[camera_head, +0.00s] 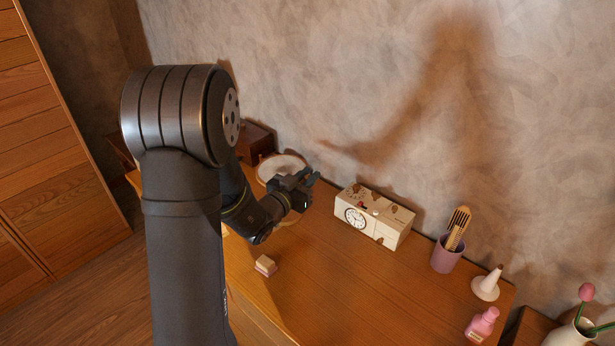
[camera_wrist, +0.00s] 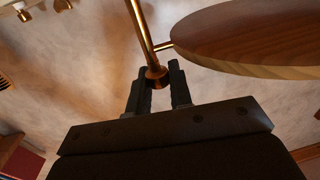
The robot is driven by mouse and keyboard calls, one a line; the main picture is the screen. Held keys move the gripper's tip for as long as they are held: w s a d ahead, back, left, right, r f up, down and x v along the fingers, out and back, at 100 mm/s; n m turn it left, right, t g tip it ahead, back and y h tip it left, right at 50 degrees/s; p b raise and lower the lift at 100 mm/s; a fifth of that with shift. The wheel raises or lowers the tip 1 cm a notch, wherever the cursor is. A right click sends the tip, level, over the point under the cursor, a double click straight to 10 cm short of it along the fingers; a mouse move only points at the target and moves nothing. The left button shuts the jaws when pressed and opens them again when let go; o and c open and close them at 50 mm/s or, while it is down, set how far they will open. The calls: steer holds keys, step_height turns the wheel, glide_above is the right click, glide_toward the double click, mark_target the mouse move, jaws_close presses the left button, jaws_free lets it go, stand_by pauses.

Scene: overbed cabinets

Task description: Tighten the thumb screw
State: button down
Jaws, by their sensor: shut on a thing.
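In the wrist view a brass rod runs down from the top edge to a flared brass end (camera_wrist: 157,77), which looks like the thumb screw. My gripper (camera_wrist: 163,75) has its two dark fingers on either side of this brass end and is shut on it. A short brass crosspiece (camera_wrist: 163,46) joins the rod to a round wooden disc (camera_wrist: 255,40) at the right. In the head view my gripper (camera_head: 311,177) is beside the round, pale-faced piece (camera_head: 277,163) at the back of the wooden desk. The thumb screw cannot be made out there.
A cream box with a clock face (camera_head: 376,214) stands right of my gripper. Further right are a purple cup with a comb (camera_head: 446,256), a white cone (camera_head: 487,284) and a pink bottle (camera_head: 482,325). A small block (camera_head: 265,265) lies in front. The desk middle (camera_head: 330,275) is clear.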

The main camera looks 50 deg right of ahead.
steer(key=m+g, duration=0.2)
steer(key=g, duration=0.1)
steer(key=m+g, duration=0.2)
steer(key=g, duration=0.2)
steer(key=shift+w+m+y, duration=0.1)
steer(key=shift+m+y, duration=0.2)
steer(key=shift+y, duration=0.1)
steer(key=shift+m+g+y, duration=0.65)
steer(key=shift+m+g, duration=0.3)
steer(key=shift+g, duration=0.4)
steer(key=shift+m+g+y, duration=0.65)
steer(key=shift+m+g, duration=0.3)
steer(key=shift+g, duration=0.4)
steer(key=c, duration=1.3)
jaws_free()
steer(key=shift+c, duration=0.2)
steer(key=v, duration=1.7)
steer(key=shift+w, duration=0.15)
steer(key=shift+o, duration=0.2)
steer(key=shift+r, duration=0.1)
